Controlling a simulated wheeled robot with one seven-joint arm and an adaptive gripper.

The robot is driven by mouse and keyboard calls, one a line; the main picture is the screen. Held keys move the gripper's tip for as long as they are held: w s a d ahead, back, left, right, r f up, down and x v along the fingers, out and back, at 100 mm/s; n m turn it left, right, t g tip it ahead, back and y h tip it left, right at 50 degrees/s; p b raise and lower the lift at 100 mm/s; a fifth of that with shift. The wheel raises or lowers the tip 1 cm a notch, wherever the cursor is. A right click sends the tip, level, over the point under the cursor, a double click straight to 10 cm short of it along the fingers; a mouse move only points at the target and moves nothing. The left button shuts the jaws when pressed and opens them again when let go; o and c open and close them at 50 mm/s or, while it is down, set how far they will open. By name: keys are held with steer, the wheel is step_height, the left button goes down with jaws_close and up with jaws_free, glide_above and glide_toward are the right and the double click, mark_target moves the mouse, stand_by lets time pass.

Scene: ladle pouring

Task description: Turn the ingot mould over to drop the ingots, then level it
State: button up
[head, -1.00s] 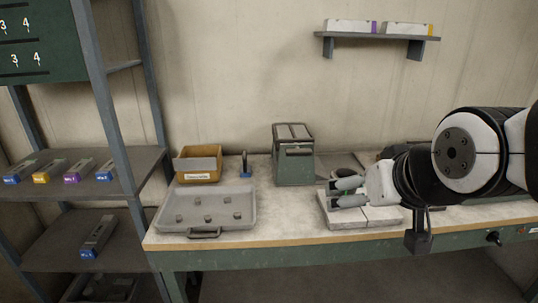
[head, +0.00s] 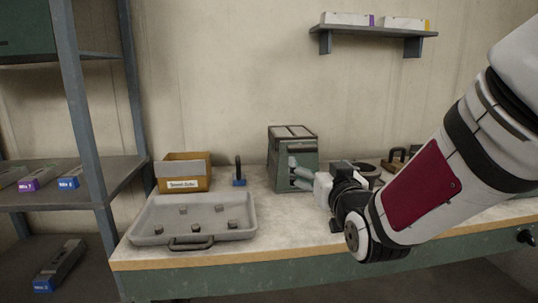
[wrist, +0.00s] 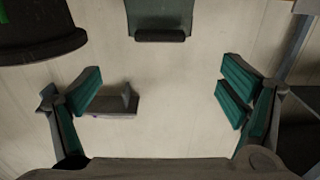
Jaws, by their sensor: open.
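My gripper (head: 296,173) points left in the head view, open and empty, with its two grey fingers apart in front of or beside a green box (head: 306,152). I cannot tell whether they touch it. Its green finger pads (wrist: 165,92) stand wide apart in the wrist view with nothing between them. A shallow grey tray (head: 150,226) with a front handle holds several small grey lumps (head: 220,208), which look like ingots. I cannot make out the ingot mould for certain; my arm hides part of the bench.
An orange bin (head: 183,184) and a small upright tool with a blue base (head: 238,172) stand behind the tray. A dark ring-shaped object (head: 368,172) and a brown handle (head: 398,156) lie beyond my wrist. A metal rack (head: 85,110) stands left. A wall shelf (head: 375,31) hangs above.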

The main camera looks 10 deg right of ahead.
mark_target(304, 149)
steer(key=w+b, duration=0.1)
steer(key=w, duration=1.2)
steer(key=shift+c, duration=0.2)
steer(key=c, duration=1.6)
steer(key=shift+c, duration=0.2)
